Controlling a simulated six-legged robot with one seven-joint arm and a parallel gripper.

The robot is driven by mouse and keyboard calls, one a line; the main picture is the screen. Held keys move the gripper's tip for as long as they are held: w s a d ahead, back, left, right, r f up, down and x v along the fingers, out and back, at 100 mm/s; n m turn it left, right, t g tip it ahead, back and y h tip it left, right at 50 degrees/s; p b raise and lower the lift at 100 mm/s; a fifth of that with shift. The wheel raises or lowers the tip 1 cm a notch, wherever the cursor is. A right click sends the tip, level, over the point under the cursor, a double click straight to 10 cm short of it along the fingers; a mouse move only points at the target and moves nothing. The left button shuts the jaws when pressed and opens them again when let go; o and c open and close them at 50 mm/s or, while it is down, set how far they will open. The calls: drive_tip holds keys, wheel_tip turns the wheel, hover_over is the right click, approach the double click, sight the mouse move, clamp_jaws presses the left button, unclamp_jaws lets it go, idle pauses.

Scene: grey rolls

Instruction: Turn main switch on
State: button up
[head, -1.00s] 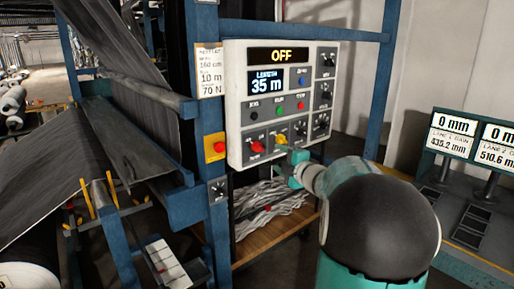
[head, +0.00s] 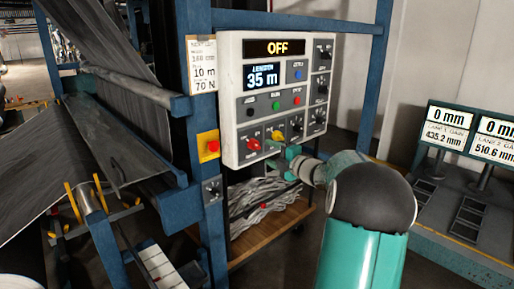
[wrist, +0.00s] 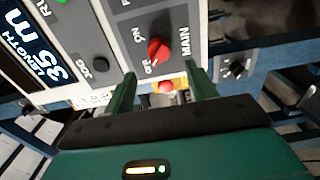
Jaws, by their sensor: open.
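The main switch is a red rotary knob (wrist: 157,50) labelled MAIN, with ON and OFF marks, in the wrist view. Its handle appears turned towards OFF. In the head view the red knob (head: 253,144) sits at the panel's lower left. The panel's top display (head: 279,47) reads OFF. My gripper (wrist: 160,76) is open and empty, its two green fingers spread below the knob in the wrist view. In the head view my gripper (head: 277,152) is just right of the red knob, low on the panel. I cannot tell whether a finger touches the panel.
A yellow knob (head: 278,136) sits right of the red one. A yellow box with a red button (head: 209,146) is on the blue post, with a small dial (head: 212,190) below. A shelf of grey strips (head: 260,204) lies under the panel. Two display screens (head: 448,134) stand at right.

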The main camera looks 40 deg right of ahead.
sight(258, 147)
drive_tip(key=w, duration=0.7)
drive_tip(key=shift+w, duration=0.15)
drive_tip(key=c, duration=1)
